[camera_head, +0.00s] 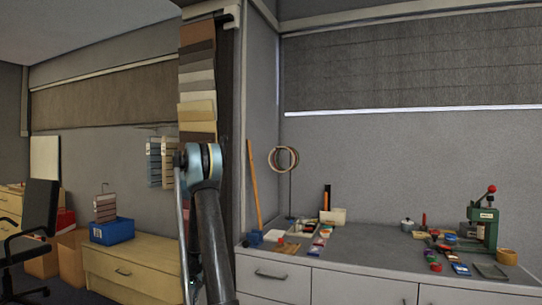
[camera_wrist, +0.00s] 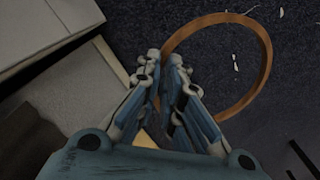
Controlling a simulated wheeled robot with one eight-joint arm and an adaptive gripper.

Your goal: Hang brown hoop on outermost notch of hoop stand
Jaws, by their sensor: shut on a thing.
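The brown hoop (camera_wrist: 267,66) is in the wrist view, a thin wooden ring extending right from my gripper (camera_wrist: 168,62). My gripper is shut on its left side, and the fingers hide the gripped part. The hoop is over a dark speckled floor. In the head view the hoop stand (camera_head: 290,202) is a thin dark upright at the back left of the grey counter. Several light hoops (camera_head: 275,160) hang near its top. The notches are too small to tell apart. My gripper and the held hoop do not show in the head view, where my arm stands left of the stand.
The counter (camera_head: 370,262) holds a green press (camera_head: 484,227), a tape roll (camera_head: 507,257) and small coloured items. A wooden stick (camera_head: 253,185) leans on the wall left of the stand. A blue bin (camera_head: 112,231) is on the cabinet at left. A pale surface (camera_wrist: 45,28) is at upper left in the wrist view.

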